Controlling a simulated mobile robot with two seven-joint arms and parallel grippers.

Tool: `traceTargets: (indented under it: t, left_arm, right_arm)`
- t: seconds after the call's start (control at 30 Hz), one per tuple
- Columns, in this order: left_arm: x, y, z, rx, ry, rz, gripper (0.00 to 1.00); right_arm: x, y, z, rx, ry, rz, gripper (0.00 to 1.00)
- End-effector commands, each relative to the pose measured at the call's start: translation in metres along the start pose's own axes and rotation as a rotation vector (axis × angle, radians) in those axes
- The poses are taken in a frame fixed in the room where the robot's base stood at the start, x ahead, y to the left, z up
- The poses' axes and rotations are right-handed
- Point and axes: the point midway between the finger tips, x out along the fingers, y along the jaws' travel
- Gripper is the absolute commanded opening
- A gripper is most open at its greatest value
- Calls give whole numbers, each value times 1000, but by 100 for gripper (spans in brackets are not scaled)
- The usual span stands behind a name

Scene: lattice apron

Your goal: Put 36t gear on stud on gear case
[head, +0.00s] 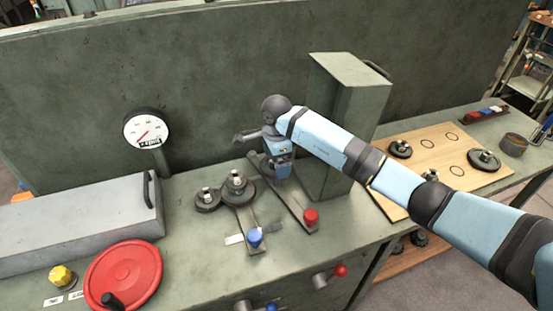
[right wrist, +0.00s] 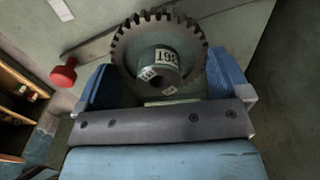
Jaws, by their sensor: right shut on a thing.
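My right gripper (head: 277,172) points down over the bench, beside the tall green housing. In the right wrist view its blue fingers (right wrist: 166,88) are shut on a dark toothed gear (right wrist: 126,58) with a grey hub and a small white label, seen upside down. The gear hides what lies directly under it, and no free stud shows there. In the head view the gripper and arm mostly hide this gear. Two mounted gears (head: 208,200) and (head: 236,185) sit left of the gripper on the green bench. My left gripper is out of view.
A red-knobbed lever (head: 311,216) and a blue-knobbed lever (head: 254,236) lie near the gripper. The tall green housing (head: 338,140) stands close on the right. A wooden board (head: 413,143) holds more gears. A gauge (head: 146,128) and red handwheel (head: 124,275) are left.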

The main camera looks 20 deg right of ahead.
Motion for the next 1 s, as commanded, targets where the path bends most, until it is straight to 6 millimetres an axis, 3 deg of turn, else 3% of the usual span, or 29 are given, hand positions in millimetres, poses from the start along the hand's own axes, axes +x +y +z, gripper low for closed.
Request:
traceTargets:
  t: [1.0]
  left_arm:
    - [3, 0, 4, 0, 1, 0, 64]
  right_arm:
    - [4, -1, 0, 0, 0, -2, 46]
